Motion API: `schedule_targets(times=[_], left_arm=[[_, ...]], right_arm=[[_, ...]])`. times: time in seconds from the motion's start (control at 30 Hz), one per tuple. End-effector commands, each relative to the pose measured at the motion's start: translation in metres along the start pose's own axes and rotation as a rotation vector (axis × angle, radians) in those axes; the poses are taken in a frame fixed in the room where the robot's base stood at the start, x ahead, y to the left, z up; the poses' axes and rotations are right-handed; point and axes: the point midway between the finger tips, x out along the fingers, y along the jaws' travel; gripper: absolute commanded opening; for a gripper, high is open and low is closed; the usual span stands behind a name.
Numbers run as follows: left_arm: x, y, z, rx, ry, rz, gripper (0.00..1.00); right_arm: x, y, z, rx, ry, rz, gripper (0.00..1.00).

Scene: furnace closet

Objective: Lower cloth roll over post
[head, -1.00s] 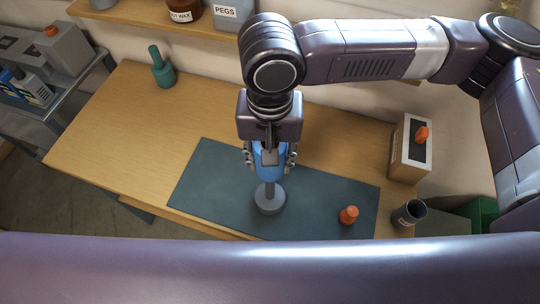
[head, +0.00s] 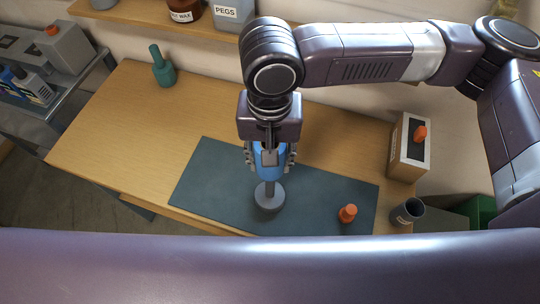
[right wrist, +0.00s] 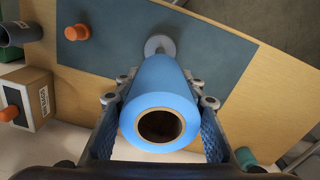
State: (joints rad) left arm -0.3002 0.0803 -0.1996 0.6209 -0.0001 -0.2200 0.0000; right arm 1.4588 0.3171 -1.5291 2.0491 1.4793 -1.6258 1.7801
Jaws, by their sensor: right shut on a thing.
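The blue cloth roll (head: 266,174) is held by my right gripper (head: 270,157) over the dark mat. In the right wrist view the roll (right wrist: 158,88) shows its round end with a dark hollow core, and the right gripper's fingers (right wrist: 160,110) press on its two sides. The grey post (head: 270,188) stands upright on a round base (head: 270,204). In the wrist view its base (right wrist: 158,43) shows beyond the roll's far end. The post's upper part is hidden, so I cannot tell whether it is inside the core. My left gripper is out of view.
The dark green mat (head: 215,180) lies on the wooden bench (head: 120,140). An orange peg (head: 348,213) stands on the mat, right of the post. A grey cup (head: 408,211) and a box (head: 408,148) are at the right edge.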

Motion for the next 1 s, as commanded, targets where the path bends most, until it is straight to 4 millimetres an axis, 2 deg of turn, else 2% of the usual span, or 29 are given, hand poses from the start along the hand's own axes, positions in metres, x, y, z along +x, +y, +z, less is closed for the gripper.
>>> schedule_targets(times=[1.0], left_arm=[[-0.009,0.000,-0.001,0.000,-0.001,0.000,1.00]], right_arm=[[0.000,0.000,0.000,0.000,0.000,0.000,0.12]])
